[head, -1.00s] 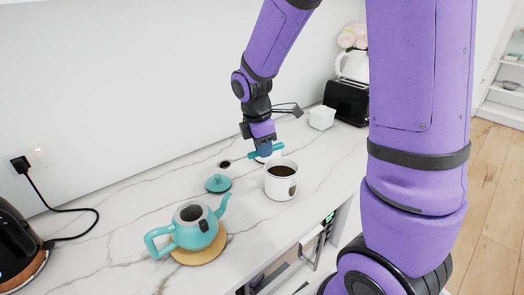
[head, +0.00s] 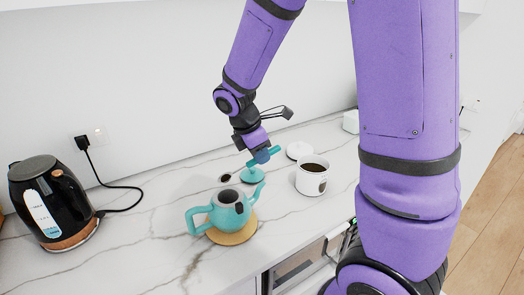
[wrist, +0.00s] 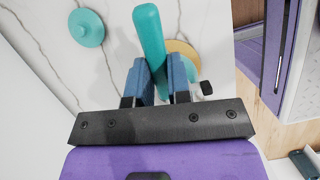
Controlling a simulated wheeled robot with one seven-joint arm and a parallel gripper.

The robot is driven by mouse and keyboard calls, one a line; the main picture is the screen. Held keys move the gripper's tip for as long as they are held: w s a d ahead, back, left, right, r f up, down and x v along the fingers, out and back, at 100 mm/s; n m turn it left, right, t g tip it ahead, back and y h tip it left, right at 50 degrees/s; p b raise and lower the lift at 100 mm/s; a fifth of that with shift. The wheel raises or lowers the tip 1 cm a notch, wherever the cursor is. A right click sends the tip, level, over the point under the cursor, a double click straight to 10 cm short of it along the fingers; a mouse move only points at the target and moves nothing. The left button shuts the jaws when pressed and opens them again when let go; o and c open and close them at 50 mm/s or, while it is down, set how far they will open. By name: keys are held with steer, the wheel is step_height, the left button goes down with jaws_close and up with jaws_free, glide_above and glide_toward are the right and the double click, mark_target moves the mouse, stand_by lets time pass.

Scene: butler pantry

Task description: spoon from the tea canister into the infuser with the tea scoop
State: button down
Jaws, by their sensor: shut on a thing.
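My gripper (head: 260,156) is shut on the teal handle of the tea scoop (wrist: 150,38), which rises between the blue fingers in the wrist view. The scoop's bowl and any tea in it cannot be made out. The white tea canister (head: 311,184), open with dark tea inside, stands to the right of my gripper. The teal teapot (head: 232,216) stands to the lower left, lid off, with a dark opening. The infuser appears to be in that opening, but its details are too small to tell.
The teal pot lid (head: 254,175) lies below my gripper; a white lid (head: 299,150) lies behind the canister. The teapot sits on a round wooden trivet (head: 234,238). A black kettle (head: 52,205) with a cord stands left. The front counter is mostly clear.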

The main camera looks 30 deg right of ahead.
steer(key=a+r+h, duration=0.1)
steer(key=a+h, duration=0.1)
steer(key=h, duration=0.1)
steer(key=shift+w+r+g, duration=0.15)
steer(key=shift+r+g, duration=0.15)
steer(key=shift+r, duration=0.1)
steer(key=shift+w+a+r+g+h, duration=0.15)
steer(key=shift+a+r+h, duration=0.35)
steer(key=shift+h, duration=0.4)
steer(key=shift+w+a+r+g+h, duration=0.15)
steer(key=shift+a+r+h, duration=0.15)
steer(key=shift+a+h, duration=0.5)
steer(key=shift+s+d, duration=0.1)
steer(key=shift+r, duration=0.1)
step_height(320, 180, up, 6)
steer(key=shift+f, duration=0.1)
